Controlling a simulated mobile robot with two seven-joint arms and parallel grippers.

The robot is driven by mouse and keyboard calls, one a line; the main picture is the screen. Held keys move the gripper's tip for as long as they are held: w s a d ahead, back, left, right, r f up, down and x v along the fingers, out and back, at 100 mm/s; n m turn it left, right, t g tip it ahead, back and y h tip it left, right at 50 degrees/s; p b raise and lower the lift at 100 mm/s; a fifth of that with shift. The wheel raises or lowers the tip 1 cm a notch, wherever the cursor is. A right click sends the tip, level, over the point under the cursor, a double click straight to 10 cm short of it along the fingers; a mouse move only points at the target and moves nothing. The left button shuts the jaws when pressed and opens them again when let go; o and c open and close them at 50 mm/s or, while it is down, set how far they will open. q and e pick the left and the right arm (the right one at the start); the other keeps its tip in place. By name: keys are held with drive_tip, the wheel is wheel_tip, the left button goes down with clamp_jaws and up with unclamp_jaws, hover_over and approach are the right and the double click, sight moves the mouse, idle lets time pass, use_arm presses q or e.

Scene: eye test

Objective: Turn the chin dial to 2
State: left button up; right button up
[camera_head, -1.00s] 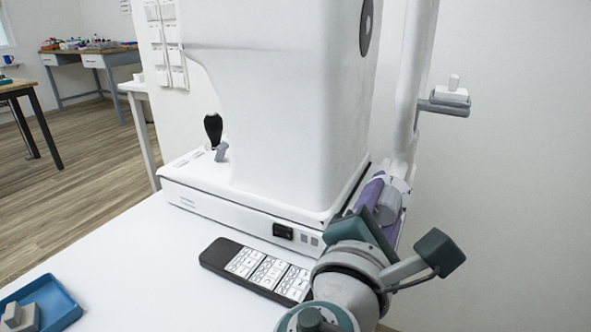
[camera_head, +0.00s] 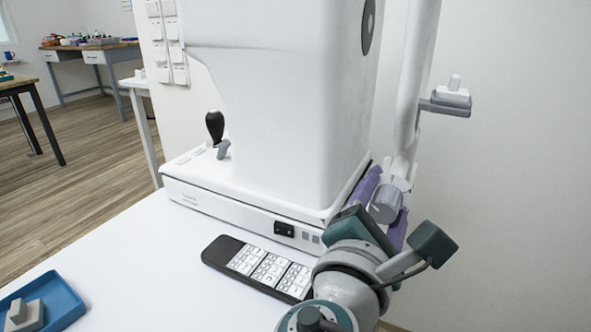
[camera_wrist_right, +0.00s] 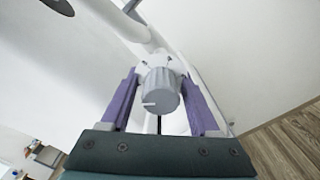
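The chin dial is a grey ribbed knob (camera_head: 385,207) on the white upright post at the right of the big white machine (camera_head: 285,110). In the right wrist view the dial (camera_wrist_right: 160,92) faces me, with a short white mark low on its left side. No numbers are readable there. My right gripper (camera_head: 390,192) has two purple fingers, one on each side of the dial. In the wrist view the gripper (camera_wrist_right: 160,76) shows a clear gap between each finger and the dial, so it is open around it. My left gripper is not in view.
A black keypad panel (camera_head: 222,251) lies on the white table (camera_head: 130,250) in front of the machine. A black-knobbed joystick (camera_head: 215,127) stands on the machine's base. A blue tray (camera_head: 65,300) with grey blocks is at the front left. A wall is close at right.

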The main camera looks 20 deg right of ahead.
drive_tip(key=shift+o, duration=0.6)
drive_tip(key=v, duration=1)
